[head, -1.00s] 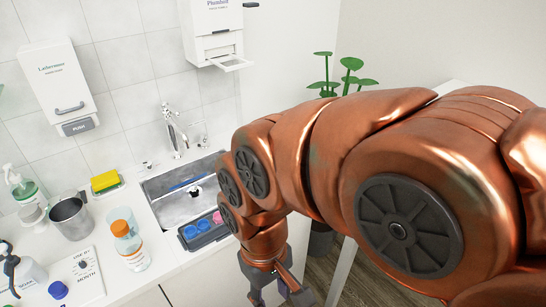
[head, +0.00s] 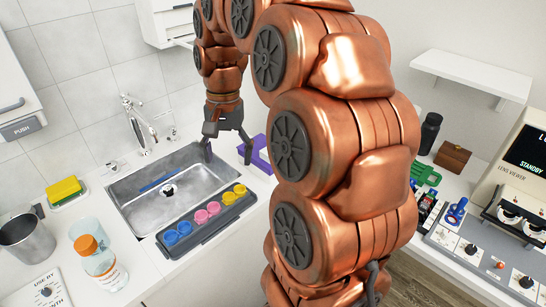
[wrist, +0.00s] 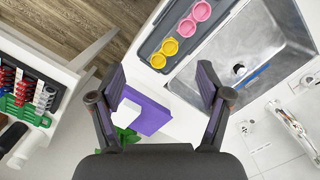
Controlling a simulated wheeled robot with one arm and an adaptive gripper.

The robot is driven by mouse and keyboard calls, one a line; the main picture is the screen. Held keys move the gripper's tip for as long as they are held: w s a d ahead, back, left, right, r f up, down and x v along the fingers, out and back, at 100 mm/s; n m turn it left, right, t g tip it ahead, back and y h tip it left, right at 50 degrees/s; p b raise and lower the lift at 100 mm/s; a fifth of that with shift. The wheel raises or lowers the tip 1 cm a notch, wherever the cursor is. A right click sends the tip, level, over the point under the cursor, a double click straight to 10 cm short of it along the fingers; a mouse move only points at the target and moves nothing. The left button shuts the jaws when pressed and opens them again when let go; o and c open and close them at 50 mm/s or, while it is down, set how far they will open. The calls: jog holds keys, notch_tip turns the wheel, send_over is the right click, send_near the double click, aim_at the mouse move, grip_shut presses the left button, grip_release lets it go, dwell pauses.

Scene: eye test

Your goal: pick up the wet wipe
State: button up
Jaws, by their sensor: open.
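A purple box (head: 258,154) stands on the counter just right of the sink, partly hidden by my arm. In the wrist view the purple box (wrist: 150,112) lies between my fingers, nearer the left one. A white piece (wrist: 128,112) shows at its left side; it may be the wet wipe, but I cannot tell for sure. My gripper (head: 227,150) points down beside the sink's right end, fingers spread, with nothing held. The open fingers also show in the wrist view (wrist: 160,68).
The metal sink (head: 150,205) has a faucet (head: 138,125) behind it. A dark tray of coloured lens cases (head: 208,218) lies along its front edge. A bottle with an orange cap (head: 100,262) stands at left. A lens viewer (head: 520,190) stands at right.

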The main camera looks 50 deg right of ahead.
jog(key=w+d+m+b, duration=0.1)
jog(key=d+m, duration=0.1)
jog(key=d, duration=0.4)
jog(key=w+d+f+m, duration=0.1)
jog(key=d+m, duration=0.2)
jog(key=d, duration=0.4)
jog(key=w+d+f+m+b, duration=0.1)
jog(key=d+m, duration=0.2)
jog(key=d, duration=0.3)
jog(key=shift+w+d+f+t+b, duration=0.1)
jog(key=shift+d+f+t+b, duration=0.1)
jog(key=shift+t+b, duration=0.15)
jog(key=shift+w+a+f+p, duration=0.2)
jog(key=shift+f+p, duration=0.25)
jog(key=shift+f, duration=1.5)
jog(key=shift+w+a+f+p, duration=0.15)
jog(key=shift+f+p, duration=0.3)
jog(key=shift+f, duration=1.45)
jog(key=shift+s, duration=0.1)
jog(key=c, duration=0.9)
jog(key=shift+r, duration=0.15)
